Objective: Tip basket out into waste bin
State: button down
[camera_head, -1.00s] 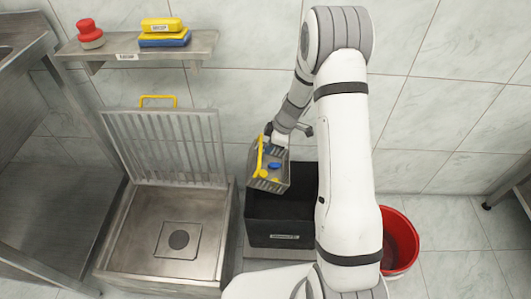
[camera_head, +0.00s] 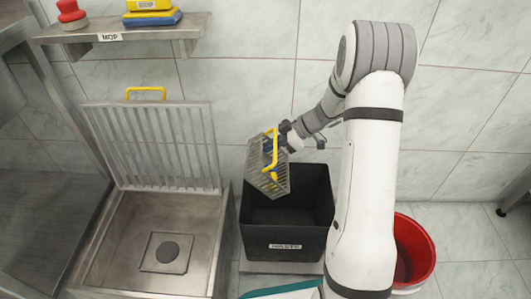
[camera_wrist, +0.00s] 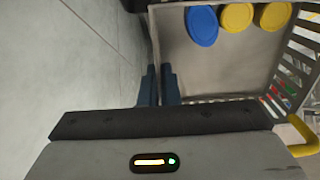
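The basket (camera_head: 266,172) is a grey slotted box with a yellow handle (camera_head: 270,150). It hangs steeply tilted above the black waste bin (camera_head: 284,238), over its back left part. My gripper (camera_head: 287,137) is at the basket's upper right edge. In the wrist view its blue fingers (camera_wrist: 158,87) are closed on the basket's wall (camera_wrist: 205,60). A blue cap (camera_wrist: 203,25) and two yellow caps (camera_wrist: 237,17) lie inside at the far end of the basket. The bin's floor is mostly dark and its contents cannot be made out.
A steel sink (camera_head: 150,240) with a raised grate (camera_head: 155,145) stands left of the bin. A red bucket (camera_head: 415,255) stands right, partly behind my arm. A wall shelf (camera_head: 120,34) at upper left holds a red object and yellow and blue blocks.

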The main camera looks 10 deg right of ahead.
jog(key=y+b, duration=0.1)
jog(key=b, duration=0.2)
jog(key=shift+d+f, duration=0.3)
jog(key=shift+d, duration=0.05)
jog(key=shift+s+d+r+y+p, duration=0.1)
jog(key=shift+d+r+y+p, duration=0.1)
jog(key=shift+y, duration=0.2)
jog(key=shift+s+d+r+y+p, duration=0.1)
jog(key=shift+y+p, duration=0.1)
jog(key=shift+y, duration=0.2)
jog(key=shift+d+t+y, duration=0.35)
jog(key=shift+t+y, duration=0.05)
jog(key=shift+y, duration=0.6)
jog(key=shift+d+r+y, duration=0.1)
jog(key=shift+r+y, duration=0.15)
jog(key=shift+y, duration=0.55)
notch_tip(320, 180, up, 2)
jog(key=y, duration=0.1)
jog(key=t+y, duration=0.1)
jog(key=y, duration=0.3)
jog(key=shift+r, duration=0.25)
